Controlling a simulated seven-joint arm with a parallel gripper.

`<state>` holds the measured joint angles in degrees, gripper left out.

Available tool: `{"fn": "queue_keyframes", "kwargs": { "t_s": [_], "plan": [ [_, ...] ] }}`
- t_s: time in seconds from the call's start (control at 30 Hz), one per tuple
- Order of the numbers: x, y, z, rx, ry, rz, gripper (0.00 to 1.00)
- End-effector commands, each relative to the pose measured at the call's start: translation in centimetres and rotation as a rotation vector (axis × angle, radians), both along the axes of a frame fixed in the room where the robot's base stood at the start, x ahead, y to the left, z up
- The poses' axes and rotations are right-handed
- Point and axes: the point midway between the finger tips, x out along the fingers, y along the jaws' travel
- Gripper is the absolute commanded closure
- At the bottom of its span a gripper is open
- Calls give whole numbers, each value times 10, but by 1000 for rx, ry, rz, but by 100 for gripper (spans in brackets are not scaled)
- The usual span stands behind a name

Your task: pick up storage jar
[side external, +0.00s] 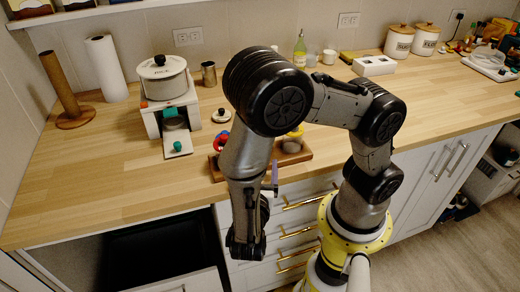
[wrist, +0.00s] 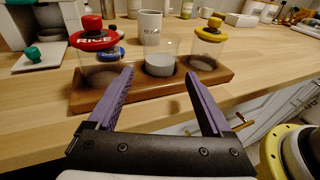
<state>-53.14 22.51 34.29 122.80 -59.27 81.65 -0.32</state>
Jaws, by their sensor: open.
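In the wrist view a wooden tray (wrist: 85,98) holds storage jars. A clear jar with a red lid marked RICE (wrist: 95,40) stands at its left end, and a clear jar with a yellow lid (wrist: 208,36) stands at its right end. A blue lid or knob (wrist: 111,53) shows behind the red-lidded jar. My gripper (wrist: 158,74) is open and empty, its purple fingers pointing at the tray's middle. In the side view my arm hides much of the tray (side external: 217,172); one purple finger shows before it.
A white mug (wrist: 150,28) stands just behind the tray. A white pot (side external: 163,80) on a stand, a metal cup (side external: 208,73) and a paper roll (side external: 106,69) stand at the left back. Lidded canisters (side external: 399,41) stand at the right back. The counter right of the tray is clear.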

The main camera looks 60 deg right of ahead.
Motion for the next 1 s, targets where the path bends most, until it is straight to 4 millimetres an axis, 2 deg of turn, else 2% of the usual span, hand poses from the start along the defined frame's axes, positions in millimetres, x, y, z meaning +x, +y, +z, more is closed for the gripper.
{"fn": "queue_keyframes", "kwargs": {
  "t_s": [0.33,0.5,0.7,0.77,1.0],
  "plan": [
    [17,-43,-6,-2,1,-4,16],
    [21,-51,-8,0,1,-1,16],
    [21,-51,-8,1,1,1,16],
    [21,-51,-8,1,1,1,24],
    [21,-51,-8,1,1,1,67]
  ]
}}
